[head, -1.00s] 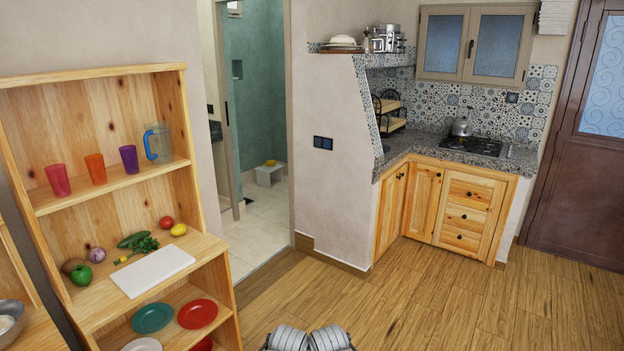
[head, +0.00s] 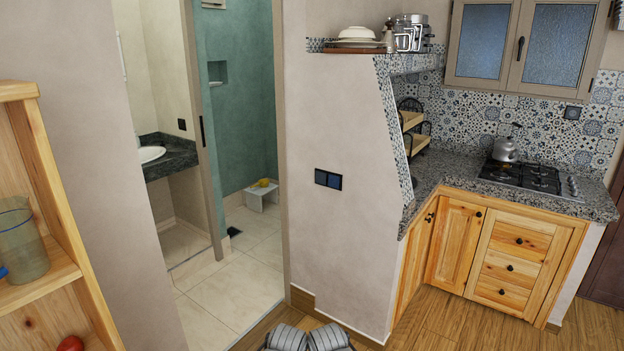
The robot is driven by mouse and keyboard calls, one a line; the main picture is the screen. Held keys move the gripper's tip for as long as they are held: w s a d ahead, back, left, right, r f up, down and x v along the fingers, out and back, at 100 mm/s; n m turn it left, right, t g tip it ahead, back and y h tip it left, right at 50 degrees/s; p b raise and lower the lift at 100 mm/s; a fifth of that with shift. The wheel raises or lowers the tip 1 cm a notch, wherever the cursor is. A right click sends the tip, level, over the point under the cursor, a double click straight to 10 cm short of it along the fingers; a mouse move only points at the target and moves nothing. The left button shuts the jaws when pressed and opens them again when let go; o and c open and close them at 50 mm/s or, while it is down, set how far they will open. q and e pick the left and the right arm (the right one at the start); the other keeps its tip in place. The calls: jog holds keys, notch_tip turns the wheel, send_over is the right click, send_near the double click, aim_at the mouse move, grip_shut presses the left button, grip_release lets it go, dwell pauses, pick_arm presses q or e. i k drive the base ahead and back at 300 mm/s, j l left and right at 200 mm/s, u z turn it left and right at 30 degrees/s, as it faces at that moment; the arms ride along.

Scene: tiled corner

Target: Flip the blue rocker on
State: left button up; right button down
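A dark two-part switch plate (head: 328,179) is on the pale wall between the doorway and the kitchen counter. Its right half looks dark blue and its left half nearly black. It is too small to tell which way the blue rocker (head: 335,181) is tipped. Two grey ribbed parts of my own arms show at the bottom middle edge, well below and apart from the switch. Neither gripper's fingers are in view.
A wooden shelf (head: 62,215) with a jug (head: 22,243) stands at the left. An open doorway leads to a tiled bathroom (head: 245,250). The stone counter (head: 450,173) juts out at the right. Wooden floor (head: 420,335) shows below the switch wall.

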aim_at(333, 181)
jog(key=i, duration=1.9)
jog(key=i+u, duration=0.15)
jog(key=u, duration=0.4)
